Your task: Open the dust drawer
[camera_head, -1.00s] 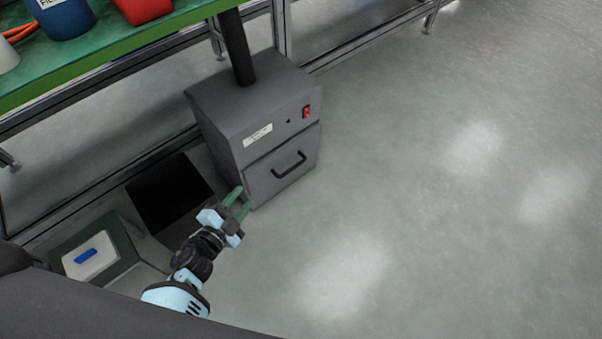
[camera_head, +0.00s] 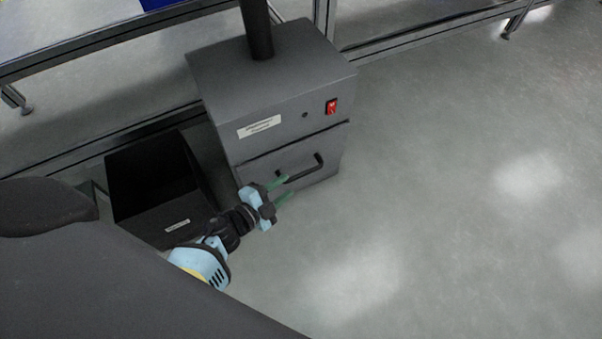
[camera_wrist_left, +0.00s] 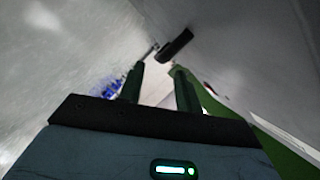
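The dust drawer (camera_head: 296,157) is the lower front of a grey cabinet (camera_head: 275,95) and looks closed, flush with the body. Its black bar handle (camera_head: 318,165) sticks out from the front. My left gripper (camera_head: 284,189) is in front of the drawer, with its green fingers pointing at the handle's left part. In the left wrist view the fingers (camera_wrist_left: 160,75) stand apart with nothing between them. The dark handle (camera_wrist_left: 175,45) lies beyond the fingertips there, slightly to the right. Whether a fingertip touches the handle I cannot tell. My right gripper is not in view.
A red switch (camera_head: 331,106) and a white label (camera_head: 259,127) are on the cabinet above the drawer. A black open bin (camera_head: 150,175) stands to its left. A dark pipe (camera_head: 256,28) rises from its top. The floor (camera_head: 430,200) to the right is clear.

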